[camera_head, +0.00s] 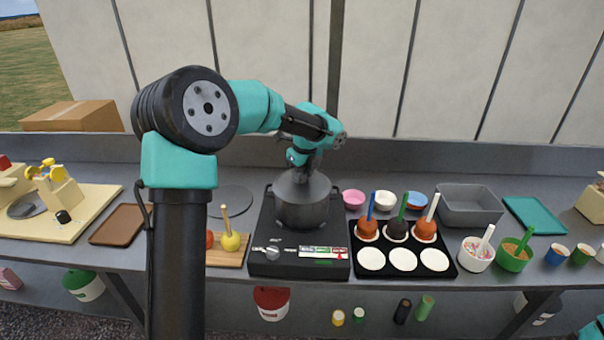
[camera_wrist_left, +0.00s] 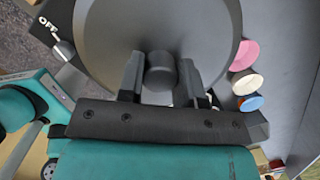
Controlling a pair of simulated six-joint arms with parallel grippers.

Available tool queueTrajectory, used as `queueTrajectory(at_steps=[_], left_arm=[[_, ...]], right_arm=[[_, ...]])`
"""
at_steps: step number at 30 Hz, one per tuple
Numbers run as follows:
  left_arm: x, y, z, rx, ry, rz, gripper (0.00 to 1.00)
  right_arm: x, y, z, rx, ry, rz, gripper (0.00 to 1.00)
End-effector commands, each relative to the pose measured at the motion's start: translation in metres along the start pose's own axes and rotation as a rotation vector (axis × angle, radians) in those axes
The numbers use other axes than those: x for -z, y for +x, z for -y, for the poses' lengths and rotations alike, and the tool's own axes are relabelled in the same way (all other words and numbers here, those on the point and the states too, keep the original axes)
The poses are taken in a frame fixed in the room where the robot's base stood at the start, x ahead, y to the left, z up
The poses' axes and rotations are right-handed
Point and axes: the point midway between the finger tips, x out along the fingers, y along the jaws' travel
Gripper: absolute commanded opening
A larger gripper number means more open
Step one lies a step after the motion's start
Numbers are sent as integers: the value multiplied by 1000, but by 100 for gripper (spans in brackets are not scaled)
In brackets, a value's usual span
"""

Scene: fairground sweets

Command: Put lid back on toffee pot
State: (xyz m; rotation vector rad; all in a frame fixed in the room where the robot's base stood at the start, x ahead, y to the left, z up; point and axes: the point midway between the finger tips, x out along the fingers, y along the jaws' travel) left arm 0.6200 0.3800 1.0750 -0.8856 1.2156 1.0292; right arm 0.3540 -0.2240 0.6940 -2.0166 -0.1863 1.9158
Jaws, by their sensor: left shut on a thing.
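The dark grey toffee pot (camera_head: 302,212) stands on a black hot plate (camera_head: 262,238) in the middle of the counter. Its grey lid (camera_head: 302,186) is over the pot's mouth, roughly level; I cannot tell whether it rests on the rim or hangs just above. My left gripper (camera_head: 299,172) is over the lid, pointing down. In the left wrist view, the fingers of my left gripper (camera_wrist_left: 160,82) are on either side of the lid's round knob (camera_wrist_left: 161,70) and shut on it. The lid (camera_wrist_left: 105,30) hides the pot there. My right gripper is out of view.
A black tray (camera_head: 447,265) with toffee apples on sticks and white discs is right of the hot plate. A wooden board (camera_head: 225,258) with apples is on the left. Small bowls, including a pink one (camera_head: 353,198), stand behind the tray. A grey bin (camera_head: 470,205) is farther right.

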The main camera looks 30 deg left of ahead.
Motion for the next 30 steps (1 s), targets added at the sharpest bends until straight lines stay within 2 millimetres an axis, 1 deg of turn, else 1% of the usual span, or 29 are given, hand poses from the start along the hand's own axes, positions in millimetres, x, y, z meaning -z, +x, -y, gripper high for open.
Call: queueTrajectory(at_steps=[2, 3, 9, 11, 12, 16, 24, 30], left_arm=[[0, 0, 0, 0, 0, 0, 1], [0, 0, 0, 0, 0, 0, 36], [0, 0, 0, 0, 0, 0, 56], [0, 0, 0, 0, 0, 0, 61], [0, 0, 0, 0, 0, 0, 62], [0, 0, 0, 0, 0, 0, 62], [0, 0, 0, 0, 0, 0, 88], [0, 0, 0, 0, 0, 0, 88]], right_arm=[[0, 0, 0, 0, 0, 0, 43], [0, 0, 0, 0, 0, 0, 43], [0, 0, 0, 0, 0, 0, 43], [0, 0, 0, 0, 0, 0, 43], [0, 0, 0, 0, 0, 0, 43], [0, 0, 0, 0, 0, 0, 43], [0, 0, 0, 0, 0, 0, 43], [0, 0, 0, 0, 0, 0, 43]])
